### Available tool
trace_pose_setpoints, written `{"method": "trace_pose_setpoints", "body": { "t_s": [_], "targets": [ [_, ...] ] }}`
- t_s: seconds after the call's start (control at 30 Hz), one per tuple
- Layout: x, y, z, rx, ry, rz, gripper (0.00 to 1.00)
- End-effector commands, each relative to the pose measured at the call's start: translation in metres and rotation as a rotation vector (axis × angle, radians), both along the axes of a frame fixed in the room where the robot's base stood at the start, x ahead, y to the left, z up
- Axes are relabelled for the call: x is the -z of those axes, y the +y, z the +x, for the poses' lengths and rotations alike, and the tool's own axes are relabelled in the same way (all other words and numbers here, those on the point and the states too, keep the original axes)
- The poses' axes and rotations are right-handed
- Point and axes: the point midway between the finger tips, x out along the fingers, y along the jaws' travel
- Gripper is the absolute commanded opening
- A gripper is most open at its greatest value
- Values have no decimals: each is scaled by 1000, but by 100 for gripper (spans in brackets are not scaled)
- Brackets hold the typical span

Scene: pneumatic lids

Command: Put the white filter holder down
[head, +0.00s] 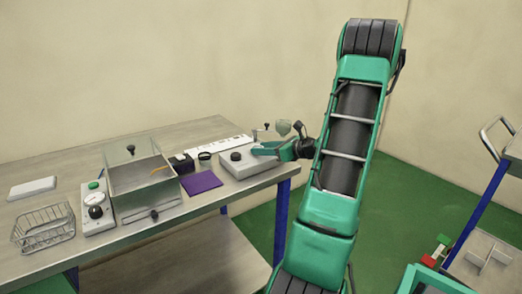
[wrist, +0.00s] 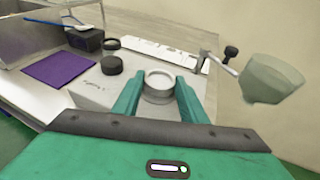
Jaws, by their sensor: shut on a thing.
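The white filter holder (wrist: 158,80) is a round, ring-topped piece between my fingertips in the wrist view. My gripper (wrist: 158,90) is shut on it, with one green finger on each side. In the head view my gripper (head: 266,149) reaches in from the right over the pale box (head: 240,168) at the table's right end; I cannot make out the holder there. The pale box has a black knob (wrist: 111,64) left of the holder. The holder is at or just above the box top; I cannot tell whether it touches.
A translucent cup (wrist: 270,78) on a metal arm stands close right of my gripper. A dark ring (head: 204,156), purple mat (head: 201,183), black box (head: 182,164) and lidded metal box (head: 140,183) lie left. A wire basket (head: 44,228) is farther left. A cart (head: 490,225) stands right.

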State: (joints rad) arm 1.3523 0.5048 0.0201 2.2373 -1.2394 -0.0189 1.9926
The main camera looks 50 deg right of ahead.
Motion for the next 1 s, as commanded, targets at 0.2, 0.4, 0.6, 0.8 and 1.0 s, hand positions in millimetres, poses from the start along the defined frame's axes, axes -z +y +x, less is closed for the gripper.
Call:
{"method": "trace_pose_setpoints", "body": {
  "t_s": [0.2, 0.4, 0.6, 0.8, 1.0],
  "targets": [
    [0, 0, 0, -1, 1, 1, 57],
    [0, 0, -1, 0, 1, 1, 57],
    [-6, -1, -18, 1, 1, 1, 57],
    [-18, -5, -55, 3, 1, -2, 57],
    [-28, -7, -90, 2, 2, 0, 57]
  ]
}}
